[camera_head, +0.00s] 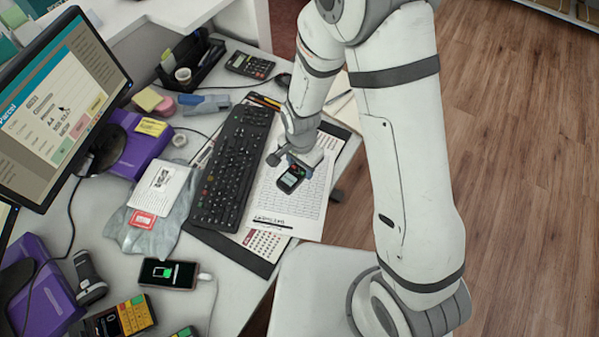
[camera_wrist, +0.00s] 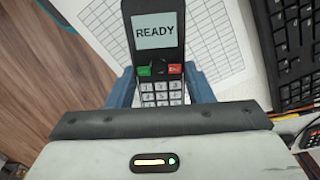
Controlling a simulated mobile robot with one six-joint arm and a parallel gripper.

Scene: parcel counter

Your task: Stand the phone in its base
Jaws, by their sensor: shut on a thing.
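The phone (camera_head: 291,178) is a small black cordless handset in my gripper, over the printed sheet right of the keyboard. In the wrist view the phone (camera_wrist: 157,32) shows a lit screen reading READY, a green and a red key and pale number keys. My gripper (camera_head: 302,163) is shut on it; in the wrist view its blue fingers (camera_wrist: 160,92) lie on both sides of the keypad. The phone's lower end is hidden behind the gripper body. I cannot make out the phone's base for certain in either view.
A black keyboard (camera_head: 232,168) lies left of the phone. A calculator (camera_head: 250,65) and black organiser (camera_head: 205,62) are at the back.

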